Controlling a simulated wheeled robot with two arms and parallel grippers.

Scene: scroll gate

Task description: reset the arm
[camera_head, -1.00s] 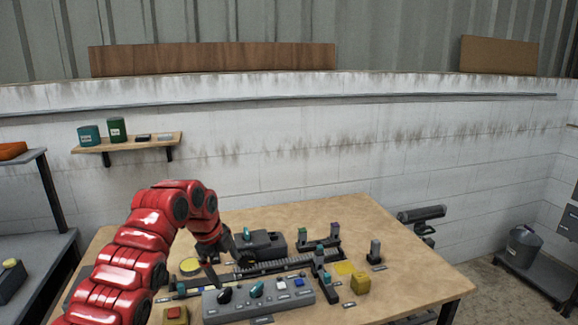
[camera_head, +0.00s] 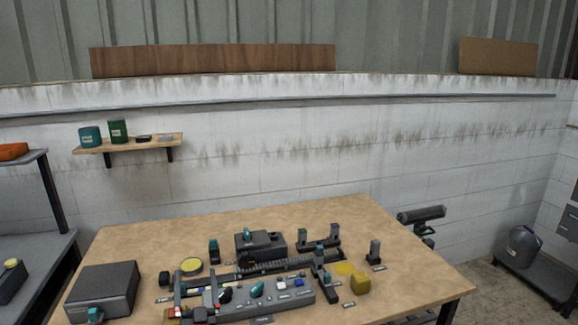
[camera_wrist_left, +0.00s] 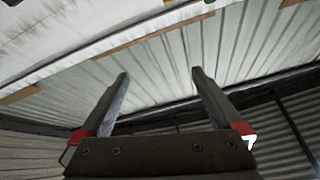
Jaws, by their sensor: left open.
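My left gripper (camera_head: 195,278) shows at the lower edge of the head view, its two dark fingers pointing up in front of the table's left part. The rest of the left arm is out of view. In the left wrist view the gripper (camera_wrist_left: 160,74) is open, with a wide empty gap between the fingers. That view faces the wall top and corrugated metal panels. My right gripper shows in no frame.
A small wall shelf (camera_head: 130,145) hangs at the left.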

